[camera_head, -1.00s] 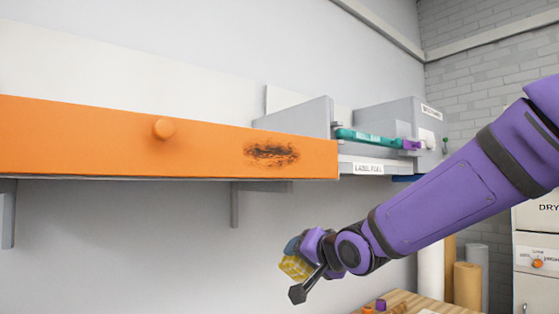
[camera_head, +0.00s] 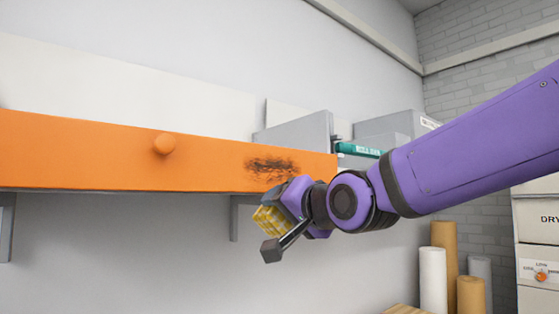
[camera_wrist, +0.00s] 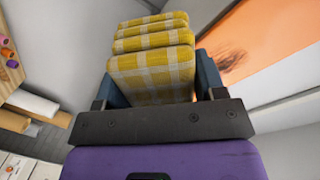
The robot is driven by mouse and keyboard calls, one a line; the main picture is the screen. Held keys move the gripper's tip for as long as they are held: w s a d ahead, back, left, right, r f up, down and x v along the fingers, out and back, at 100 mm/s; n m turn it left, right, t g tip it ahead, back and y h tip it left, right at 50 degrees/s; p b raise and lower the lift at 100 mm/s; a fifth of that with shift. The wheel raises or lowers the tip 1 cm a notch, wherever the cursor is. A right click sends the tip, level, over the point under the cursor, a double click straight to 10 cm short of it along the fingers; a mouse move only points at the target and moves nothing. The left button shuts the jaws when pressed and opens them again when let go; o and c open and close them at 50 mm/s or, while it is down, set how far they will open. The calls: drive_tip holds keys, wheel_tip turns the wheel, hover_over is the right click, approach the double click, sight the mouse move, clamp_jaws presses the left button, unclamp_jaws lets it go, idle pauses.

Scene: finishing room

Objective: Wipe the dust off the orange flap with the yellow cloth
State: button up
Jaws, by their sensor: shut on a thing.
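The orange flap (camera_head: 90,150) runs along the wall from the left edge to the middle, with a round orange knob (camera_head: 164,144) on its front. A dark dust smudge (camera_head: 268,167) lies near its right end; it also shows in the wrist view (camera_wrist: 237,54). My gripper (camera_head: 283,205) is just below the smudge, at the flap's lower edge. It is shut on the yellow checked cloth (camera_head: 270,218), which is folded in several layers and fills the wrist view (camera_wrist: 152,72). I cannot tell whether the cloth touches the flap; it is not on the smudge.
A bracket (camera_head: 236,218) is under the flap. Paper rolls (camera_head: 433,280) and a cabinet (camera_head: 536,240) stand at the lower right.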

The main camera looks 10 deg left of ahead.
sight(301, 171)
drive_tip(key=s+r+n+y, duration=0.1)
drive_tip(key=s+r+y, duration=0.1)
drive_tip(key=s+r, duration=0.55)
drive_tip(key=shift+w+d+r+x, duration=0.1)
drive_tip(key=shift+x, duration=0.9)
drive_tip(key=shift+w+d+r+x, duration=0.1)
drive_tip(key=shift+x, duration=0.95)
drive_tip(key=shift+w+d+r+x, duration=0.1)
drive_tip(key=shift+x, duration=0.9)
drive_tip(key=shift+x, duration=1)
drive_tip(key=shift+w+d, duration=1.35)
drive_tip(key=shift+d, duration=0.05)
drive_tip(key=shift+w+d, duration=1.2)
drive_tip(key=shift+w, duration=0.3)
drive_tip(key=shift+w+d, duration=1.2)
drive_tip(key=shift+w, duration=0.3)
drive_tip(key=shift+w+d, duration=1.25)
drive_tip(key=shift+w, duration=0.25)
